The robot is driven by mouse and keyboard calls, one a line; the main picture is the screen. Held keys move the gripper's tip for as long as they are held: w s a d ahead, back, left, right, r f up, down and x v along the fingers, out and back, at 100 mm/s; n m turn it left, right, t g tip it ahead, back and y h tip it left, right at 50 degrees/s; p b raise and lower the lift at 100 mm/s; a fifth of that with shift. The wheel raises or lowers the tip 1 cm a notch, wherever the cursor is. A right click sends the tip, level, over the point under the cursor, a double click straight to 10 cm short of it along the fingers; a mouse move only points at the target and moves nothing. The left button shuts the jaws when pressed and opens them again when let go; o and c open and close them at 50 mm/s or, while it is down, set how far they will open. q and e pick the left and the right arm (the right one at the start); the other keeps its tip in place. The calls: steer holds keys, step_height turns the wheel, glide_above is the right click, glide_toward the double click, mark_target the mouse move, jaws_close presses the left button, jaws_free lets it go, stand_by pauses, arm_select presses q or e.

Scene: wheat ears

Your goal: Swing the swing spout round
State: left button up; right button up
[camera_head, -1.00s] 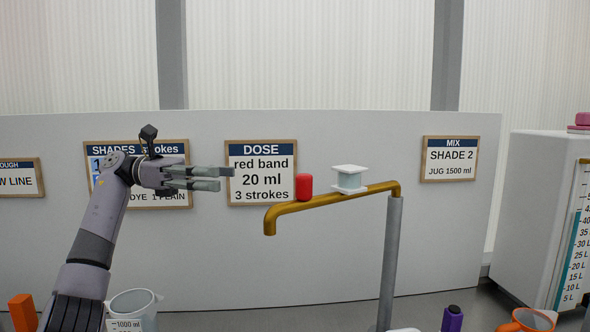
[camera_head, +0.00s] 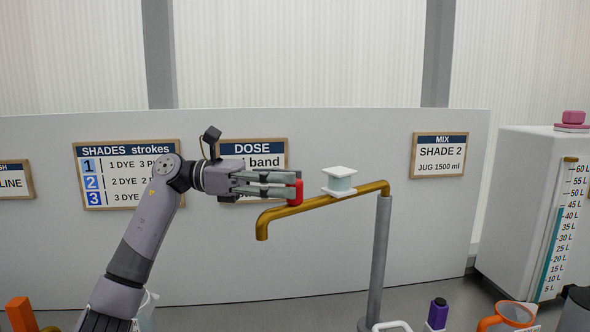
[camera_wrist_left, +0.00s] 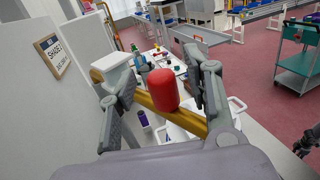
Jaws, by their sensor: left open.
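The swing spout (camera_head: 325,201) is a brass pipe on top of a grey post (camera_head: 376,262), with its bent outlet pointing down at the left. A red knob (camera_head: 296,192) stands on the spout, and a white spool-shaped piece (camera_head: 339,182) sits farther along it. My left gripper (camera_head: 285,186) is open, with its fingertips at the red knob. In the left wrist view the red knob (camera_wrist_left: 162,89) is between the two spread fingers, with the brass spout (camera_wrist_left: 185,119) behind it. Contact cannot be told. My right gripper is not seen in the head view.
Wall signs hang behind, including the dose sign (camera_head: 253,150) and the mix sign (camera_head: 439,155). A white tank (camera_head: 520,210) with a litre scale stands at the right. An orange jug (camera_head: 508,317) and a purple bottle (camera_head: 437,314) stand low in front.

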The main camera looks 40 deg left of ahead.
arm_select(q)
steer(key=shift+x, duration=1)
steer(key=shift+c, duration=0.6)
jaws_close()
